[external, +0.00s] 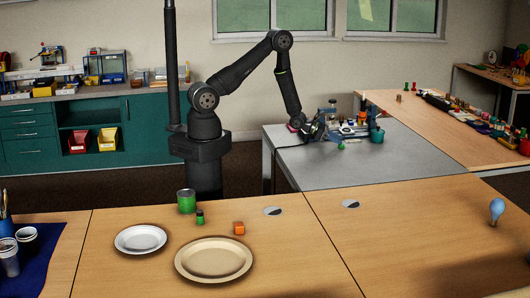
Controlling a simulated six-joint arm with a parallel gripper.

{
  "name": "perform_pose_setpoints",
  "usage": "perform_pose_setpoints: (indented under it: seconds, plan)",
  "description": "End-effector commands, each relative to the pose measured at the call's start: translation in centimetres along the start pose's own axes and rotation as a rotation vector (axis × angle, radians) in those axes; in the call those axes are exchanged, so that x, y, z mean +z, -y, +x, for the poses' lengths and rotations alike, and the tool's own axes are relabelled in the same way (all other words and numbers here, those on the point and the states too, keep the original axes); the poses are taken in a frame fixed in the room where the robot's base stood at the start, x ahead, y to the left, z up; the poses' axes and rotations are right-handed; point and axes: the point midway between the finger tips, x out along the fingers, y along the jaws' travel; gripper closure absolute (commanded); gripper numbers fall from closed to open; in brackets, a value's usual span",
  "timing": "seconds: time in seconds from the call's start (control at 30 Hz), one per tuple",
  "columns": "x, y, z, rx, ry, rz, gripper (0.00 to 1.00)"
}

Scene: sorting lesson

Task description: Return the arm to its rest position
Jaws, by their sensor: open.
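My black arm rises from its pedestal behind the wooden table, bends at the top and comes down on the right. My gripper (318,132) hangs low in front of or over the grey table (345,170) at the back right. It is small and dark against the clutter there, so its fingers are hard to make out. It is open, and I see nothing held in it. It is well away from the things on the wooden table.
On the wooden table (400,245) are a white plate (140,239), a tan plate (214,259), a green cup (186,201), a small green object (200,216), an orange cube (239,228) and a blue bulb-shaped object (496,210). Its right middle is clear.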

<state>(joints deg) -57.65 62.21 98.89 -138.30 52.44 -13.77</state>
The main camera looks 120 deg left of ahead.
Motion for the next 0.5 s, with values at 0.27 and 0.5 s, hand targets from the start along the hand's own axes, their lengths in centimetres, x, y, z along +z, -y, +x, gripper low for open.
perform_pose_setpoints:
  seconds: [0.27, 0.5]
  plan:
    - [-1.9, -0.2, -2.9, 0.003, -0.001, -0.002, 0.56]
    - [-1.8, -0.2, -7.7, 0.004, 0.0, -0.003, 0.56]
